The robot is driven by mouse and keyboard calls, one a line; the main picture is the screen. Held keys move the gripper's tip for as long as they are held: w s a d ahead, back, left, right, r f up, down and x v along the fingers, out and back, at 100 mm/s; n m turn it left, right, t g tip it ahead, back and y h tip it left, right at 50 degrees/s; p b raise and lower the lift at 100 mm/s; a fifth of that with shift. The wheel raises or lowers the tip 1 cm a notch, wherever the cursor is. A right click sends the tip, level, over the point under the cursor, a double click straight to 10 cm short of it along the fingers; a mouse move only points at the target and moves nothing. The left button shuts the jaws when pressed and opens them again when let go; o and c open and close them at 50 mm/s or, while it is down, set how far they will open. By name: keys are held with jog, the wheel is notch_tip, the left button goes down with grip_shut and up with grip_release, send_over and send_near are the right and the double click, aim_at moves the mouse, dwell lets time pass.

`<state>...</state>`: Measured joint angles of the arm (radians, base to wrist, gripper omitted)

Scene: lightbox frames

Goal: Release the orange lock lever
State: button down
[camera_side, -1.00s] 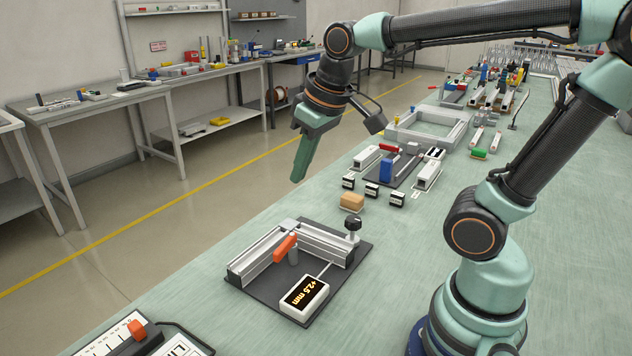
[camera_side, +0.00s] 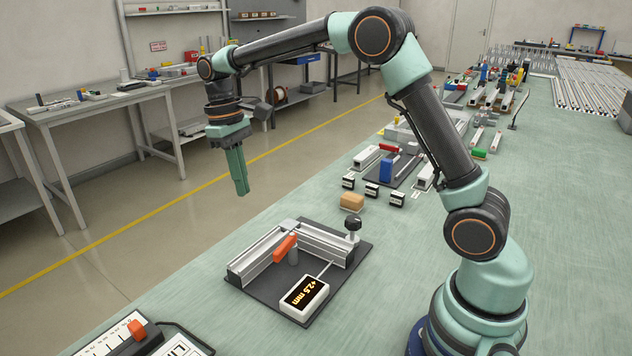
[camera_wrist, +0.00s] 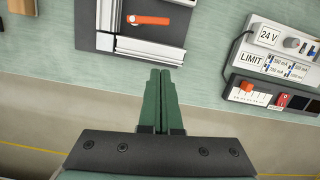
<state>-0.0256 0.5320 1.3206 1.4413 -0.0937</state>
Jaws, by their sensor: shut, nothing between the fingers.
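The orange lock lever (camera_side: 286,246) sits on a grey post on the dark fixture plate (camera_side: 262,291), beside the aluminium corner rails (camera_side: 318,238). It also shows in the wrist view as the orange lever (camera_wrist: 150,20) near the top. My gripper (camera_side: 243,192) is shut and empty, pointing down, above and behind the fixture in the side view. In the wrist view its green fingers (camera_wrist: 160,75) are together just below the fixture's rail, apart from the lever.
A display reading +2.5 mm (camera_side: 304,298) and a black knob (camera_side: 352,224) are on the fixture. A control box with an orange switch (camera_side: 137,329) stands at front left. A tan block (camera_side: 352,201) and blue-block fixture (camera_side: 386,168) lie behind.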

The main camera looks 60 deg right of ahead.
aim_at(285, 246)
jog(key=shift+w+a+f+g, duration=0.1)
jog(key=shift+w+f+g, duration=0.25)
jog(key=shift+f, duration=0.45)
jog(key=shift+w+f+g, duration=0.15)
jog(key=shift+w+f, duration=0.25)
jog(key=shift+f, duration=0.35)
jog(key=x, duration=0.9)
jog(key=shift+s+f, duration=0.1)
jog(key=shift+f, duration=0.15)
jog(key=shift+s+d+f, duration=0.1)
jog(key=shift+s+d, duration=0.05)
jog(key=shift+s, duration=0.25)
jog(key=shift+s+d+f, duration=0.15)
jog(key=shift+s, duration=0.25)
jog(key=shift+s+d, duration=0.15)
jog(key=shift+s, duration=1.05)
